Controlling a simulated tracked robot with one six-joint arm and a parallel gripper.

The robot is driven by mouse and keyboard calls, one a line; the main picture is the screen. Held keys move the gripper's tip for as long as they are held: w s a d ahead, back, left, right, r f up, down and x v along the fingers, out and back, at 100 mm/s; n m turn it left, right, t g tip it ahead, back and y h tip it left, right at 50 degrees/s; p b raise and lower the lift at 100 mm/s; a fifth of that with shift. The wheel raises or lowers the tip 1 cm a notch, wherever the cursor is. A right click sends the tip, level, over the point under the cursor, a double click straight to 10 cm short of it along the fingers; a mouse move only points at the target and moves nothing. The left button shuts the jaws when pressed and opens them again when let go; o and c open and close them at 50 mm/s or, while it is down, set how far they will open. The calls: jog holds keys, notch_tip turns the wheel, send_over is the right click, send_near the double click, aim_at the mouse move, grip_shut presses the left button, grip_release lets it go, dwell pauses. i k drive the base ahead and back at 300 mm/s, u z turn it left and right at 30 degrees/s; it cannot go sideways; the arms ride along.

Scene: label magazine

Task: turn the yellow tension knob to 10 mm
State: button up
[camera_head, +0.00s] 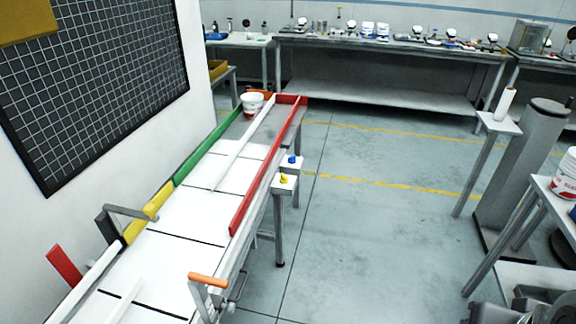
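The yellow tension knob (284,179) is small and sits on top of a pale box on a grey post, beside the right edge of the long white table. A blue knob (292,160) sits on a similar post just behind it. Both are far off, and no millimetre scale or pointer can be read at this size. My gripper does not show in the head view, and nothing is seen touching the yellow knob.
The long white table (186,246) has a red rail (265,170) on its right side and an orange-handled bracket (208,280) near the front. A white bucket (252,104) stands at its far end. Grey floor (370,220) is open right of the knobs.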

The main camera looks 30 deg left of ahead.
aim_at(283, 179)
jog(key=i, duration=2.2)
jog(key=u, duration=3)
